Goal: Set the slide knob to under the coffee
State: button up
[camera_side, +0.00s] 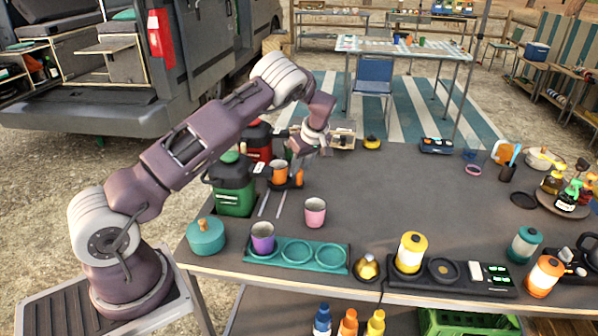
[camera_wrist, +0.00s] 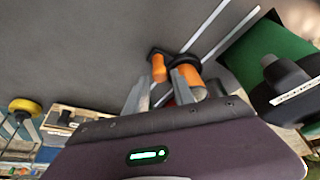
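A black slide carriage with an orange cup (camera_side: 278,171) and a small orange slide knob (camera_side: 298,179) sits at the rails beside the drink dispensers. The knob (camera_wrist: 158,68) and the cup (camera_wrist: 187,70) also show in the wrist view. Two pale rails (camera_side: 271,204) run from the carriage across the table. A green dispenser (camera_side: 233,184) and a red dispenser (camera_side: 257,140) stand to the left; I cannot read which is coffee. My gripper (camera_side: 297,156) is above and behind the carriage. Its fingers (camera_wrist: 160,82) are apart, with the knob beyond them; contact is unclear.
A pink cup (camera_side: 315,212) stands right of the rails. A teal tray (camera_side: 297,257) with a purple cup (camera_side: 263,238) and a teal pot (camera_side: 206,235) are in front. A wooden box (camera_side: 342,134) stands behind my gripper. The table's middle is clear.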

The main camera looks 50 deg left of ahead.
jog(key=shift+x, duration=1.5)
grip_shut()
